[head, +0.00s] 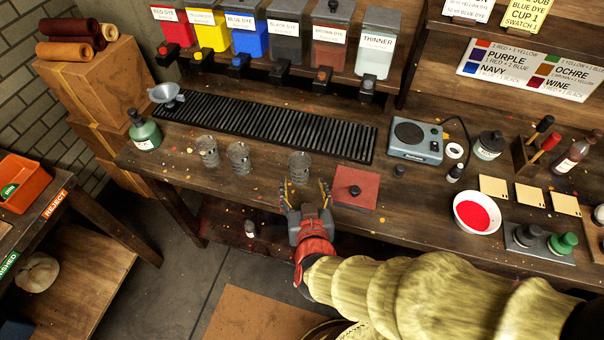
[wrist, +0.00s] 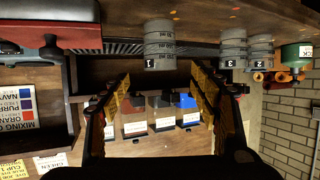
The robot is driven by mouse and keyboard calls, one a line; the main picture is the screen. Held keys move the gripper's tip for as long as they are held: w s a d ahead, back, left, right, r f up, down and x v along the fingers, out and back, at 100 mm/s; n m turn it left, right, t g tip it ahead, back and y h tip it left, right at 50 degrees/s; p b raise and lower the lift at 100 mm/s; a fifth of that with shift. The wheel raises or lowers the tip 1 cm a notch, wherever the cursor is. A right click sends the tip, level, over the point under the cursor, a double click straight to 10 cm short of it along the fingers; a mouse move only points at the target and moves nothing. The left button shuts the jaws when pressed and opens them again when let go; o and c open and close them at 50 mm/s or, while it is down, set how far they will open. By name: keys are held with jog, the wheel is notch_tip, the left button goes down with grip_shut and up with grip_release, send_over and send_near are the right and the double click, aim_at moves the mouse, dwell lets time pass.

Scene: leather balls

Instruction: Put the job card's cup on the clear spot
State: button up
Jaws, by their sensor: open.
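Cup 1 (head: 299,167), a clear ringed cup, stands upright on the bench just beyond my gripper (head: 306,188). In the wrist view, which is upside down, its label 1 shows on cup 1 (wrist: 159,46). My gripper is open and empty, its fingers apart on the near side of cup 1. The job card (head: 525,14) at the top reads CUP 1, SWATCH 1; its upper part is cut off. Cup 3 (head: 239,157) and cup 2 (head: 207,150) stand to the left. No marked clear spot is identifiable; bare bench (head: 267,172) shows between cups 3 and 1.
A red square pad (head: 368,180) with a black knob lies right of cup 1. A black slatted rack (head: 270,122) runs behind the cups, below the dye dispensers (head: 240,34). A green bottle (head: 145,131) stands far left. A bowl of red (head: 477,211) is at right.

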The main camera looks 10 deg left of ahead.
jog(key=shift+s+d+r, duration=0.1)
jog(key=shift+s, duration=0.2)
jog(key=d+r+m+g, duration=0.1)
jog(key=d+r+g, duration=0.3)
jog(key=d+r, duration=0.6)
jog(key=s+d+r+m+g+h, duration=0.1)
jog(key=s+d+r+h, duration=0.1)
jog(key=s+d, duration=0.3)
jog(key=s+d+r+m+g+h, duration=0.1)
jog(key=s+d, duration=0.5)
jog(key=d, duration=0.6)
jog(key=shift+d+r+m+g+h, duration=0.3)
jog(key=shift+d+r+g+h, duration=0.1)
jog(key=shift+r+g+h, duration=0.25)
